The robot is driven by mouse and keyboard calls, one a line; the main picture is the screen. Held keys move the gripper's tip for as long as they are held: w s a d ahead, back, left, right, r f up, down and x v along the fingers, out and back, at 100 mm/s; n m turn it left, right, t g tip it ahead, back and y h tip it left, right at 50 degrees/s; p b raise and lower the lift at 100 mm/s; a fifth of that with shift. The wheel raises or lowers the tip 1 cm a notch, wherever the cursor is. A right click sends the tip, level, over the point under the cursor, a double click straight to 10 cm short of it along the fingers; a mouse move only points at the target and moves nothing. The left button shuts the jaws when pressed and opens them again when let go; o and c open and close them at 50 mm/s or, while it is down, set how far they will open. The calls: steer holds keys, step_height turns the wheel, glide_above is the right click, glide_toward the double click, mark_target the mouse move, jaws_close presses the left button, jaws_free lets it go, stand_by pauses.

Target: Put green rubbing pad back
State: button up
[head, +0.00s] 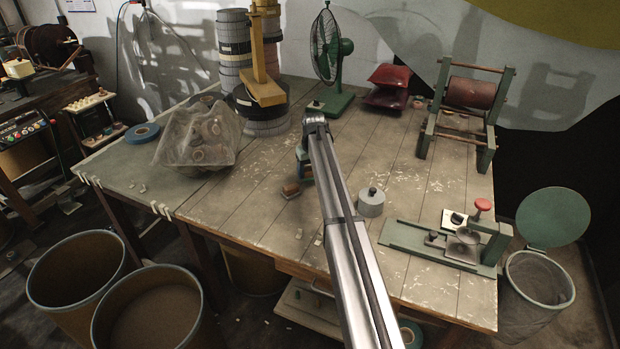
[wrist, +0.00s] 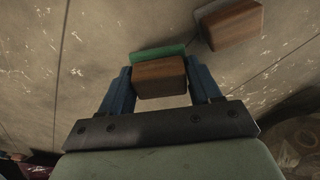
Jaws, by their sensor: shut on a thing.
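The green rubbing pad (wrist: 160,77) has a brown wooden block on a green layer. In the wrist view it sits between the two blue fingers of my gripper (wrist: 160,85), which is shut on it. In the head view my gripper (head: 304,165) is over the middle of the table, partly behind my arm, and the held pad is hidden there. I cannot tell whether the pad touches the table. A second wooden pad with a grey layer (wrist: 234,24) lies apart from it at upper right in the wrist view. It also shows just left of my gripper in the head view (head: 291,190).
On the wooden table (head: 250,215), a grey lidded pot (head: 371,203) and a green fixture (head: 440,243) stand to the right. A clear bag of tape rolls (head: 197,137) lies left. A green fan (head: 332,60) and stacked rolls stand behind. Boards front-left of my gripper are mostly bare.

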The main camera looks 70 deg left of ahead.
mark_target(310, 177)
steer(key=shift+f, duration=1.55)
steer(key=shift+f, duration=0.15)
steer(key=o, duration=0.7)
steer(key=shift+o, duration=0.2)
step_height(310, 177, up, 12)
steer(key=d, duration=0.2)
